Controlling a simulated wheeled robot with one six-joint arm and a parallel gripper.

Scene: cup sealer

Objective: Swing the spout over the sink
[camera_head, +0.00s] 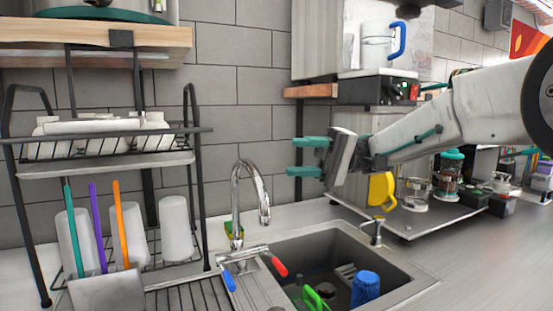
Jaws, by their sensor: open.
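The chrome spout (262,195) is a tall curved faucet at the back left edge of the sink (400,287). Its arch rises from the base and its outlet end bends down to the right, near the sink's back left corner. A blue-tipped handle (229,280) and a red-tipped handle (279,266) are in front of its base. My gripper (303,157) has teal fingers and points left. It is open and empty, above and to the right of the spout, apart from it in the picture.
A dish rack (105,160) with cups and coloured sticks stands left of the faucet. The sink holds a blue cup (365,288) and a green item (315,299). A small dispenser (377,230) and a yellow-handled item (382,190) are right of it. Bare counter (480,245) lies at right.

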